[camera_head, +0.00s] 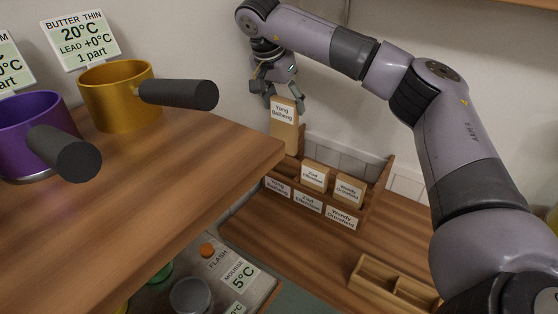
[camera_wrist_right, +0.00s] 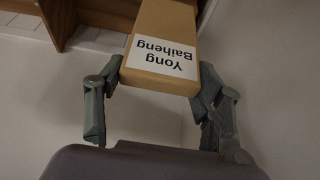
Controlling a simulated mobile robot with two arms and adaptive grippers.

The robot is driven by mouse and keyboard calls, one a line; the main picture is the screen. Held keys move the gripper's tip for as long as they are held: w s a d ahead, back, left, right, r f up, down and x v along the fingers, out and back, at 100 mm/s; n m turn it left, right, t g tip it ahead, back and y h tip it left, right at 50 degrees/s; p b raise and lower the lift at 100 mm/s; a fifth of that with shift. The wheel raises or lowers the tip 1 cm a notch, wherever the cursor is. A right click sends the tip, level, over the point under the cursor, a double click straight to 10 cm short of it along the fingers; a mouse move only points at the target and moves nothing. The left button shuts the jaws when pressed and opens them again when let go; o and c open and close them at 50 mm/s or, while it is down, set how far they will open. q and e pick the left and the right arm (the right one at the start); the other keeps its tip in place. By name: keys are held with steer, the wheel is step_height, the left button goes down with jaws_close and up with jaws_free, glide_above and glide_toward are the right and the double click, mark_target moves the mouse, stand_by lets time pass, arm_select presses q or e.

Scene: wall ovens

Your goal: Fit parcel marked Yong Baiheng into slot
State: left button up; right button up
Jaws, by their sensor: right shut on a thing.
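My right gripper (camera_head: 284,97) is shut on the brown parcel marked Yong Baiheng (camera_head: 284,132). The parcel hangs upright at the left end of the wooden slot rack (camera_head: 376,190), its lower end near or behind the rack's left side; I cannot tell whether it is inside. In the right wrist view the parcel (camera_wrist_right: 162,62) sits between the fingers of the gripper (camera_wrist_right: 160,100), label facing the camera. The rack has three front labels; the left one (camera_head: 277,187) looks like Yong Baiheng. Parcels stand in the middle (camera_head: 314,177) and right (camera_head: 348,190) slots. My left gripper is not in view.
A wooden shelf (camera_head: 180,190) juts out on the left, its corner close to the rack. It carries a yellow pan (camera_head: 115,97) and a purple pan (camera_head: 35,110). A low wooden tray (camera_head: 378,279) lies on the lower counter (camera_head: 300,250), right of a clear stretch.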

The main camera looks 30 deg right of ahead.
mark_target(281, 133)
step_height(281, 133, down, 10)
steer(key=shift+w+r+p, duration=0.1)
steer(key=shift+p, duration=0.65)
steer(key=shift+f, duration=0.6)
step_height(281, 133, down, 3)
steer(key=shift+f+p, duration=0.15)
steer(key=shift+p, duration=0.3)
steer(key=shift+f, duration=0.35)
steer(key=shift+f, duration=0.2)
steer(key=o, duration=1.2)
steer(key=shift+o, duration=0.2)
